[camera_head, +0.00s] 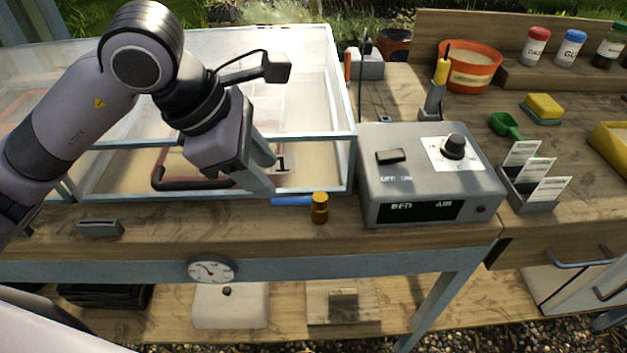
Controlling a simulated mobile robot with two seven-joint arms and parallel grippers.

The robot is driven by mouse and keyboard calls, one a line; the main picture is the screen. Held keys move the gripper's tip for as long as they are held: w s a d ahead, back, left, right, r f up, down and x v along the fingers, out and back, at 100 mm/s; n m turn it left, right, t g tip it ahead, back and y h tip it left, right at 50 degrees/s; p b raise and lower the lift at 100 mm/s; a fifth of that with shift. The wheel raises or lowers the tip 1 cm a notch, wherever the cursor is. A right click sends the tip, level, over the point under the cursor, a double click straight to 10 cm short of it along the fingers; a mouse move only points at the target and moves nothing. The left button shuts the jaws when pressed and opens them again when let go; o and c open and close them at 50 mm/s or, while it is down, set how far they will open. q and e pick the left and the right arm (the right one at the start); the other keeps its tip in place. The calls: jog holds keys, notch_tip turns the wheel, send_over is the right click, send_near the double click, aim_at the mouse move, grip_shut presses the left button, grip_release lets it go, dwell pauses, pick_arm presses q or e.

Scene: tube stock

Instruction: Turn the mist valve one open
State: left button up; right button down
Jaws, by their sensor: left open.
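The mist valve has a brass body (320,208) and a blue lever (290,201). It sits at the front edge of the bench, just below the glass case, with its lever lying sideways and pointing left. My right gripper is out of view.
A grey control box (430,175) with a knob and a switch stands right of the valve. The glass case (345,165) rises behind it. A round dial (211,269) is on the bench's front rail. A label holder (528,190) stands farther right.

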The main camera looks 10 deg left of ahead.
aim_at(289, 198)
pick_arm(q)
jog(key=x, duration=0.7)
jog(key=shift+w+a, duration=0.1)
grip_shut()
